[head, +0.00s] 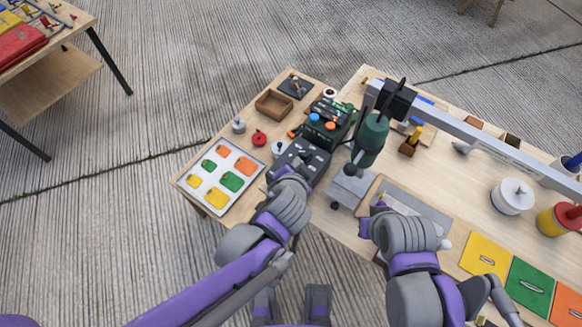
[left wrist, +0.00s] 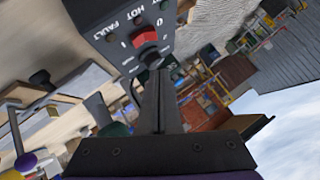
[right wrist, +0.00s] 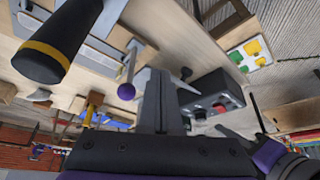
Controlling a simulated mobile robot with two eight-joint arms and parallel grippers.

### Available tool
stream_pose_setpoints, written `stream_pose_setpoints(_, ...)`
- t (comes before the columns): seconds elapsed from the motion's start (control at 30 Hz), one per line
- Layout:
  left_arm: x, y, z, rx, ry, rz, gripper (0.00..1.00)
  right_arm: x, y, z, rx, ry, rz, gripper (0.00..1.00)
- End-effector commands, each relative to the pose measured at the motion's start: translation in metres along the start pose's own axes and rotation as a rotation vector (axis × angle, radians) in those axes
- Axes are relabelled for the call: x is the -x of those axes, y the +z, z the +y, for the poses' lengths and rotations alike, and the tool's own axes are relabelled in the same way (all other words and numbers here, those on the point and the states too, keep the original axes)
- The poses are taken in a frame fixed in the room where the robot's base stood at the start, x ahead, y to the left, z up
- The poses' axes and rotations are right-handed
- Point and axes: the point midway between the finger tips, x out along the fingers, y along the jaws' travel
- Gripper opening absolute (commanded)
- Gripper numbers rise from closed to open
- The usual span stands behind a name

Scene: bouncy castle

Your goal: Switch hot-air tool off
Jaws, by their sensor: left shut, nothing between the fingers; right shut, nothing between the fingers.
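The black control box (head: 308,158) stands at the table's left part in the head view. In the left wrist view its face (left wrist: 112,22) carries the words HOT and FAULT, a red switch (left wrist: 145,37) between I and 0 marks, and a dark round knob (left wrist: 150,57). Which way the switch is set I cannot tell. My left gripper (left wrist: 160,72) is shut and empty, its tips close to the knob; contact is unclear. My right gripper (head: 370,212) is shut and empty, right of the box. The right wrist view shows the box (right wrist: 212,100) beyond its fingers.
A green cylindrical tool (head: 371,140) hangs from a grey rail (head: 460,138) just right of the box. A green box with an orange knob (head: 325,128) stands behind. A card of coloured pads (head: 220,172) lies left. A grey metal block (head: 350,187) sits between the grippers.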

Motion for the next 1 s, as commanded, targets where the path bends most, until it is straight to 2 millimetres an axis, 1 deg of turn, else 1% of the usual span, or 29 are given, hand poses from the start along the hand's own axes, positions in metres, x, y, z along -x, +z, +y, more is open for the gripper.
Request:
stream_pose_setpoints(0.03,-0.009,0.005,0.0,0.003,-0.002,-0.003,0.0,-0.003,0.002,0.0,0.0,0.0,-0.001,0.0)
stream_pose_setpoints(0.1,-0.016,0.014,0.0,0.003,-0.002,-0.002,0.0,-0.005,0.004,0.0,0.0,0.0,-0.002,0.0)
stream_pose_setpoints(0.3,-0.029,0.026,0.0,0.0,-0.001,0.0,0.0,-0.009,0.006,0.0,0.0,0.0,-0.004,0.0)
stream_pose_setpoints(0.77,-0.03,0.028,0.0,0.001,0.001,0.001,0.0,-0.009,0.006,0.0,0.0,0.0,-0.004,0.0)
stream_pose_setpoints(1.0,-0.034,0.022,0.007,0.015,0.016,0.001,0.0,-0.01,0.007,0.0,0.0,0.0,-0.004,0.0)
